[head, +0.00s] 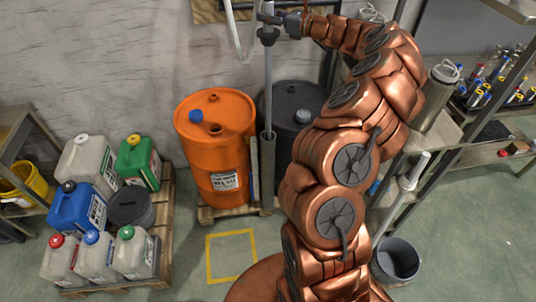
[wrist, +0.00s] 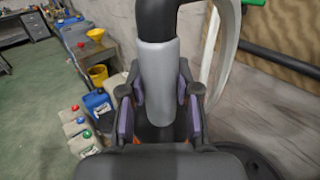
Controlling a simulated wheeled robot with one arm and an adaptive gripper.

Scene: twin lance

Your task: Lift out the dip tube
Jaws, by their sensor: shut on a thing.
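The dip tube (head: 268,85) is a long thin grey tube, upright in the head view between the two drums. Its lower end goes into the top of a narrow grey upright sleeve (head: 267,170), which hides the tip. My gripper (head: 270,19) is at the tube's top end, high above the drums. In the wrist view my gripper (wrist: 159,108) has its purple-padded fingers shut on both sides of the tube's grey cylindrical head (wrist: 158,75). A black hose or elbow (wrist: 156,18) rises from that head.
An orange drum (head: 216,150) with a blue cap stands left of the tube; a dark drum (head: 290,105) stands right, partly behind my arm. A pale hose (head: 238,40) hangs beside my gripper. Canisters crowd a pallet at left. A grey bucket (head: 398,262) stands at right.

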